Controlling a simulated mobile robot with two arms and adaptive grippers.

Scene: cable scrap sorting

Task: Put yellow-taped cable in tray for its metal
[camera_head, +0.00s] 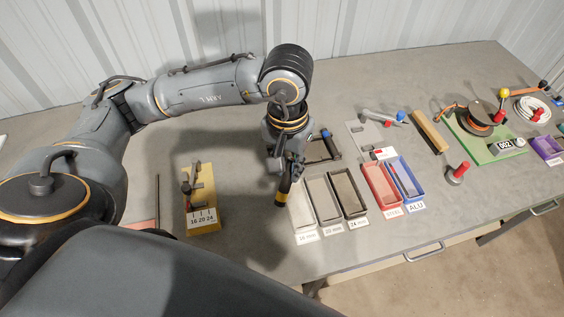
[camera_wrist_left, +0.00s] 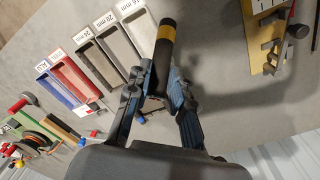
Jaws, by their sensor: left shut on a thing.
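My left gripper (camera_head: 290,172) is shut on a short black cable with a yellow tape band (camera_head: 283,188). In the left wrist view the cable (camera_wrist_left: 161,60) sticks out beyond the left gripper (camera_wrist_left: 160,92), its yellow band near the far end. In the head view it hangs beside the left edge of the 16 mm tray (camera_head: 302,214); its height above the table is unclear. The red tray (camera_head: 380,187) has a label too small to read surely, perhaps STEEL. The blue tray (camera_head: 404,178) is labelled ALU. My right gripper is not in view.
Grey 20 mm (camera_head: 324,200) and 24 mm (camera_head: 348,195) trays stand between. A yellow gauge block (camera_head: 203,216) marked 16 20 24 stands left. A green board (camera_head: 487,142) with a reel, a red-knobbed post (camera_head: 458,172) and a wooden bar (camera_head: 430,131) are at right.

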